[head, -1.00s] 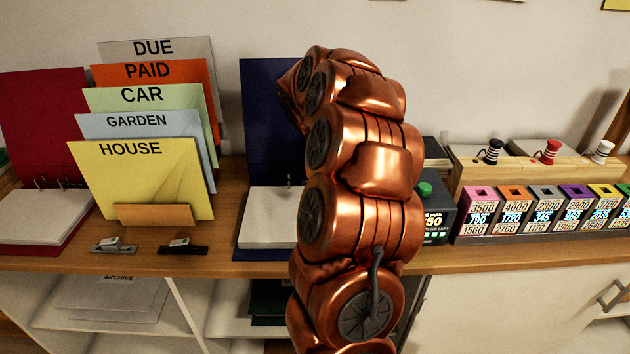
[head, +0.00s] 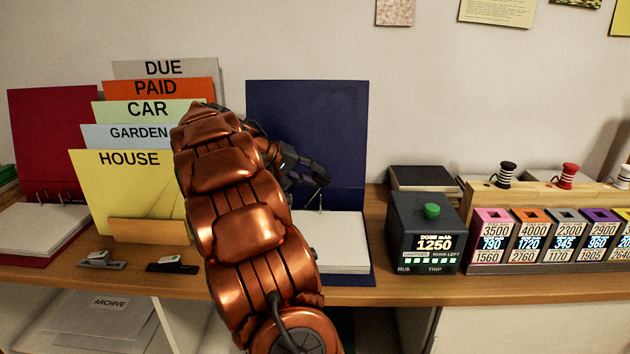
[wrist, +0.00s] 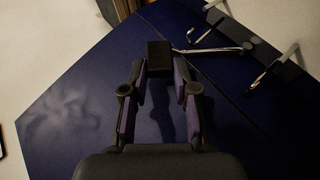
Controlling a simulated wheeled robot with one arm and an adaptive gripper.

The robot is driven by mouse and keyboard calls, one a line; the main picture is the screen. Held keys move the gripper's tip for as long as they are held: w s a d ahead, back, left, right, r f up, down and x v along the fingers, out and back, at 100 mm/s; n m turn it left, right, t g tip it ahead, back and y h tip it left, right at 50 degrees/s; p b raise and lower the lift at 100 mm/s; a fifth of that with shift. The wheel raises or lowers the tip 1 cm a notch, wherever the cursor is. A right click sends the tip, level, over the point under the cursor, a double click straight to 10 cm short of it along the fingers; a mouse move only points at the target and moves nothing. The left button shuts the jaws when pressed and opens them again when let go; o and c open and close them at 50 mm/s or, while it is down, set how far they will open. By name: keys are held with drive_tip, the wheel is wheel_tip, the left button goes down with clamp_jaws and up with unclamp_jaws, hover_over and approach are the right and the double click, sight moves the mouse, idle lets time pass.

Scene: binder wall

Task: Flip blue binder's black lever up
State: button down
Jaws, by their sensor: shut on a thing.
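The blue binder (head: 320,110) stands open on the counter, its cover upright at the back and white paper on its lower part. In the wrist view its blue surface (wrist: 80,90) fills most of the picture. The black lever (wrist: 159,55) shows as a black block on a bent metal rod that runs right to the ring mechanism. My gripper (wrist: 161,70) has its purple-padded fingers on either side of the block, shut on it. In the head view my gripper (head: 308,176) is in front of the binder's cover, above the paper; the block is not clear there.
A dark box with a green button (head: 425,235) and a row of coloured label units (head: 550,235) stand to the right. Small stapler-like items (head: 100,260) lie at the counter's front.

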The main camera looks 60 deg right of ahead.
drive_tip(key=shift+w+a, duration=0.2)
drive_tip(key=shift+w, duration=0.2)
drive_tip(key=shift+f, duration=0.15)
drive_tip(key=c, duration=0.9)
unclamp_jaws()
drive_tip(key=shift+w+a, duration=0.1)
drive_tip(key=shift+r, duration=0.2)
wheel_tip(320, 180, up, 10)
drive_tip(key=shift+f, duration=0.1)
